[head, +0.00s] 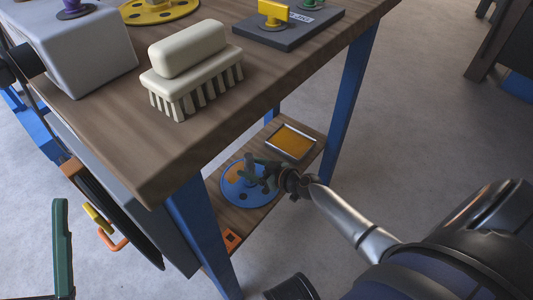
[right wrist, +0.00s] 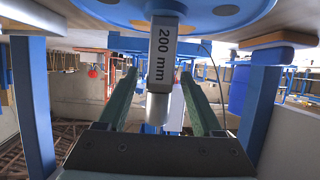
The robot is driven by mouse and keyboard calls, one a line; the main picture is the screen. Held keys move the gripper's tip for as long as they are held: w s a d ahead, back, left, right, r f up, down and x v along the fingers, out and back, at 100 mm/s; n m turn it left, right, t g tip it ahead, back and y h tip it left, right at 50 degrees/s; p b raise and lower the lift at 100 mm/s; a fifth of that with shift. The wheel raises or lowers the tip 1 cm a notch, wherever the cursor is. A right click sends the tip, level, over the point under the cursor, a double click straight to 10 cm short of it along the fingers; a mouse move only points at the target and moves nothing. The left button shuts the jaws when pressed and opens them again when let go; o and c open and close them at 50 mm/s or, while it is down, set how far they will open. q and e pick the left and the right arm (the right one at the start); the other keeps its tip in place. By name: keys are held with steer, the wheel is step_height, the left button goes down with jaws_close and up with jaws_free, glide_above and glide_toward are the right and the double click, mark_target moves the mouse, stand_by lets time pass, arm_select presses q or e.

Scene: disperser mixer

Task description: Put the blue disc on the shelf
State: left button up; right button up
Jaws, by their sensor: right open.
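The blue disc (head: 236,193) lies flat on the wooden lower shelf (head: 232,216) under the tabletop. My right gripper (head: 268,176) is at the disc's hub, partly hiding it. In the right wrist view the blue disc (right wrist: 200,14) fills the top edge. Its grey stem marked "200 mm" (right wrist: 163,45) stands between my two green fingers, which are apart with visible gaps on both sides. One green finger of my left gripper (head: 63,235) shows at the lower left; its other finger is not visible.
A framed orange tray (head: 291,141) lies on the shelf behind the disc, and a small orange piece (head: 232,239) near its front corner. Blue table legs (head: 352,95) bound the shelf. A brush (head: 190,70) and a grey box (head: 80,45) stand on the tabletop above.

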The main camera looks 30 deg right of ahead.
steer(key=p+v, duration=0.1)
steer(key=v, duration=1)
steer(key=shift+s+d, duration=0.1)
steer(key=shift+s, duration=0.1)
